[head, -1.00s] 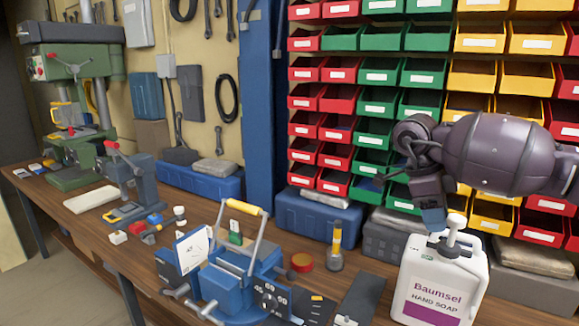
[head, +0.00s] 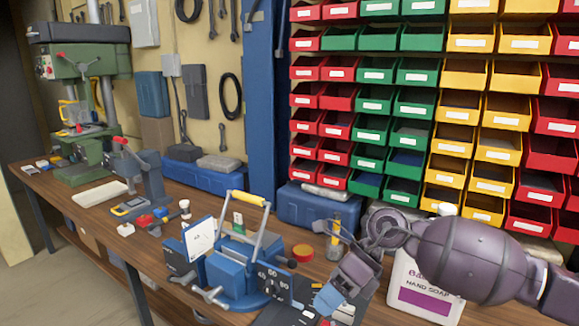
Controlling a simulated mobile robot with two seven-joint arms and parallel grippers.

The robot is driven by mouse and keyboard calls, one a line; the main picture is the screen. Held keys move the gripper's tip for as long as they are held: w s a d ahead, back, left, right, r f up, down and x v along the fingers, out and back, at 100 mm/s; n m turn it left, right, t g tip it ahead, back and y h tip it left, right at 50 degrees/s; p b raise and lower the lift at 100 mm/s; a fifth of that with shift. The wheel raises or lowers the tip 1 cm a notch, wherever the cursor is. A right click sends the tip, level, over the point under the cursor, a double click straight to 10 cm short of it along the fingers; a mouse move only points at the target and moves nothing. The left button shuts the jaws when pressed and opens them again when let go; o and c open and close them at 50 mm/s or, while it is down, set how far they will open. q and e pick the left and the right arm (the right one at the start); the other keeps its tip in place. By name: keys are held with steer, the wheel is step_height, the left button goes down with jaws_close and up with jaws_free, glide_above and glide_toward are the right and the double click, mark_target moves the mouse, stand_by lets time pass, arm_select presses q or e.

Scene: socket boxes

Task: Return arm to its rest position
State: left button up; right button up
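My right gripper (head: 327,300) hangs low over the front right of the workbench (head: 50,195), with blue tips pointing down. My purple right arm comes in from the right edge and crosses in front of the white hand soap bottle (head: 425,298), hiding its upper body. The bottle's pump top (head: 446,209) shows above the arm. I see nothing held in the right gripper, but its finger gap is too small to make out. My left arm and gripper are out of view.
A blue vise-like tool (head: 232,270) with a yellow handle stands left of my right gripper. Red, green and yellow bins (head: 410,70) fill the back wall. A green drill press (head: 85,90) stands far left.

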steer(key=s+a+r+m+t+y, duration=0.3)
steer(key=a+r+m+t+y, duration=0.35)
steer(key=m+y, duration=0.5)
steer(key=w+d+f+m+t+h, duration=0.1)
steer(key=d+f+m+t+h, duration=0.2)
steer(key=d+m+t+h, duration=0.6)
steer(key=w+d+f+m+t+h, duration=0.1)
steer(key=d+f+m+t+h, duration=0.25)
steer(key=m+t, duration=0.65)
steer(key=s+d+f+m+g+h, duration=0.75)
steer(key=d+f+m+g, duration=0.2)
steer(key=m, duration=0.25)
steer(key=s+d+f+m+g, duration=0.3)
steer(key=s+f+g, duration=0.15)
steer(key=s, duration=0.45)
steer(key=s+d+f+m+g, duration=0.25)
steer(key=s+f+g, duration=0.2)
steer(key=s, duration=0.55)
steer(key=w+f+t, duration=0.7)
steer(key=f+t, duration=0.1)
steer(key=f, duration=0.2)
steer(key=shift+w+a+n, duration=0.2)
steer(key=shift+n, duration=0.2)
